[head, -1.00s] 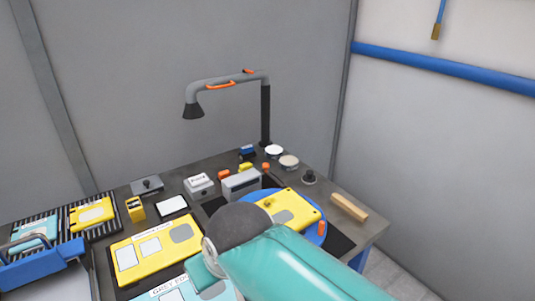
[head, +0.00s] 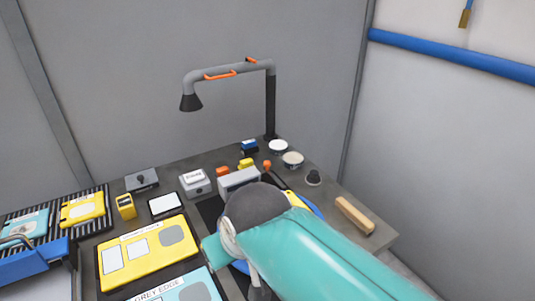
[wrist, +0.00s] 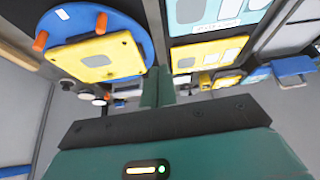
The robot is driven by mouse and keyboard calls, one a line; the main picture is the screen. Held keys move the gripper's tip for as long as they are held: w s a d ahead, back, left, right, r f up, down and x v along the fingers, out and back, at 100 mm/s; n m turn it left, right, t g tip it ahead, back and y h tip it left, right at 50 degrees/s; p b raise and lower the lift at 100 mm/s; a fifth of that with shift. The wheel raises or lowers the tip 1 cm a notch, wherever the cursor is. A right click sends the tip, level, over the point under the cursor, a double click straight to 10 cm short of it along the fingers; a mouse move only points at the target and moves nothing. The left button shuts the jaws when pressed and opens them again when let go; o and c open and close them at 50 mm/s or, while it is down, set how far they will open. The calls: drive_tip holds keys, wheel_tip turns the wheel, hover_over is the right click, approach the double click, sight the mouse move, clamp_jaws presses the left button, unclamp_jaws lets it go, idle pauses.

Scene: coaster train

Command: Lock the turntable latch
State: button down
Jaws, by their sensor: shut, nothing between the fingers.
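The turntable is a round blue disc (wrist: 140,32) with a yellow plate (wrist: 104,60) on it. Two orange pegs stand at its rim, a left one (wrist: 40,41) and an upper one (wrist: 101,22) in the wrist view. In the head view my teal arm covers most of the turntable, and only a blue edge (head: 313,209) and a bit of yellow show. I cannot tell which part is the latch. My gripper (wrist: 157,45) is shut and empty, beside the turntable in the wrist view. Its tips are hard to make out, and the arm hides them in the head view.
A large yellow board (head: 148,251) and a teal board (head: 188,288) lie left of my arm. A grey box (head: 239,180) stands behind the turntable, near a lamp post (head: 269,105). A wooden block (head: 354,215) lies at the right table edge.

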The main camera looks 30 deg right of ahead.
drive_tip(key=w+d+r, duration=0.2)
drive_tip(key=w+d, duration=0.2)
drive_tip(key=w, duration=0.3)
drive_tip(key=w+d+r+m, duration=0.1)
drive_tip(key=w+d+r, duration=0.2)
drive_tip(key=w, duration=0.5)
drive_tip(key=w+d+r, duration=0.2)
drive_tip(key=w+d, duration=0.2)
drive_tip(key=w, duration=0.3)
drive_tip(key=w+d+f, duration=0.3)
drive_tip(key=w+d, duration=0.2)
drive_tip(key=d, duration=0.2)
drive_tip(key=w+d+f+m+g, duration=0.1)
drive_tip(key=w+d+f, duration=0.3)
drive_tip(key=w+d, duration=0.2)
drive_tip(key=w+d+f, duration=0.4)
drive_tip(key=w+d, duration=0.2)
drive_tip(key=d, duration=0.3)
drive_tip(key=shift+d+g+h, duration=0.15)
drive_tip(key=shift+g+h, duration=0.15)
drive_tip(key=shift+h, duration=0.1)
drive_tip(key=shift+w+f, duration=0.1)
